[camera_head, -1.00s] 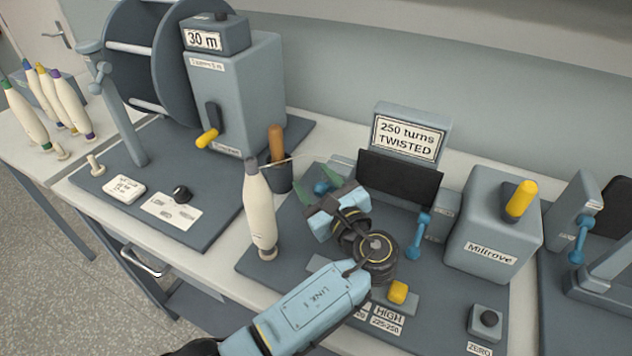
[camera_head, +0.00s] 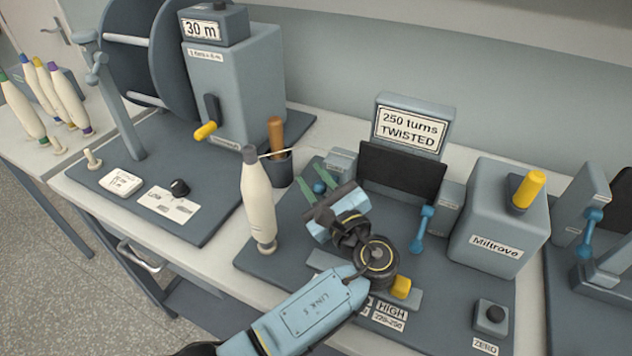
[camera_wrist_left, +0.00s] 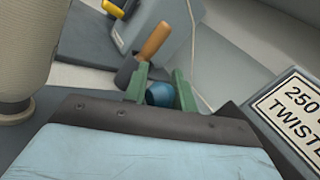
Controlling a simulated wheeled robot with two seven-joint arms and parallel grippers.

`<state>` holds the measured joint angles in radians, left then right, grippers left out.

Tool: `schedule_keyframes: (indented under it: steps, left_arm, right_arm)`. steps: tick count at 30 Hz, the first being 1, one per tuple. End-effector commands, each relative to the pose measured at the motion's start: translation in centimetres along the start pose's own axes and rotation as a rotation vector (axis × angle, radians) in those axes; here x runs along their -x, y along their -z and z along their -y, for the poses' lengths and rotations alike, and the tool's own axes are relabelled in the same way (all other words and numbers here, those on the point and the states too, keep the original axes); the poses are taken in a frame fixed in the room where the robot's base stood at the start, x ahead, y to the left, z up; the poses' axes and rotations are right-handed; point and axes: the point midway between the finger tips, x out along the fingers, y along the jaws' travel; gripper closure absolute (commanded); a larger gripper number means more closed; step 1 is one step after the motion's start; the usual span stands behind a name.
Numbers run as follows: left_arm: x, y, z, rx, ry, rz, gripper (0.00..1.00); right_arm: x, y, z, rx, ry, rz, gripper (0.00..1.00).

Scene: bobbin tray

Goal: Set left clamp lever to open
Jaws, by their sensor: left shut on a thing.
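The left clamp of the twist tester has a grey block (camera_head: 342,161) and a lever with a blue ball knob (camera_head: 319,187). My left gripper (camera_head: 320,183) reaches it from the front, with its green fingers on either side of the knob. In the left wrist view the blue knob (camera_wrist_left: 160,94) sits between the two green fingers (camera_wrist_left: 159,88), and the gripper is shut on it. The rest of this lever is hidden behind the gripper. The right clamp lever (camera_head: 422,229) is blue and hangs down beside its block. My right gripper is not in view.
A cream yarn bobbin (camera_head: 257,200) stands close to the left of my gripper. A dark cup (camera_head: 279,167) with a wooden handle is behind it. The display (camera_head: 410,128) reads "250 turns TWISTED". A grey box (camera_head: 497,225) with a yellow crank stands at the right.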

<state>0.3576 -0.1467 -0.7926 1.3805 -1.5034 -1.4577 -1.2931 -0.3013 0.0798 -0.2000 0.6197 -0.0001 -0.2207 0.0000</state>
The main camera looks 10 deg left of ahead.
Motion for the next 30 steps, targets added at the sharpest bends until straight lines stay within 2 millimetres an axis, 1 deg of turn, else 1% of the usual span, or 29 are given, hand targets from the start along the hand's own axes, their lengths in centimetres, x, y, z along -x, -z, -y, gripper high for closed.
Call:
schedule_keyframes:
  steps: [1, 3, 13, 14, 18, 26, 28, 30]
  left_arm:
    - [0.1, 0.4, -0.2, 0.02, 0.005, 0.014, 1.0]
    - [0.2, 0.4, -0.3, 0.041, 0.01, 0.028, 1.0]
    - [0.2, 0.2, -0.2, 0.052, 0.013, 0.035, 1.0]
    - [0.2, 0.2, -0.2, 0.052, 0.013, 0.035, 0.71]
    - [0.2, 0.2, -0.2, 0.052, 0.012, 0.035, 0.53]
    - [0.2, 0.2, -0.3, 0.052, 0.012, 0.034, 0.52]
    - [0.5, 0.2, -0.3, 0.052, 0.012, 0.033, 0.52]
    - [1.2, 0.3, -0.3, 0.051, 0.012, 0.032, 0.52]
  right_arm:
    - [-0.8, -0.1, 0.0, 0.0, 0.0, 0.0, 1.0]
    - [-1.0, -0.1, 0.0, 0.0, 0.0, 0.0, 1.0]
    - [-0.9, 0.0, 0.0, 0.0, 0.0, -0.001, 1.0]
    - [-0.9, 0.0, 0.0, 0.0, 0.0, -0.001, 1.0]
    - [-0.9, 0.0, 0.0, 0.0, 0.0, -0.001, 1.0]
    - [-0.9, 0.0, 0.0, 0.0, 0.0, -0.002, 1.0]
    - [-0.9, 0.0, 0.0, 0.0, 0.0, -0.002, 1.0]
    - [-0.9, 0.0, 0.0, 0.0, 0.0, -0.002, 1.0]
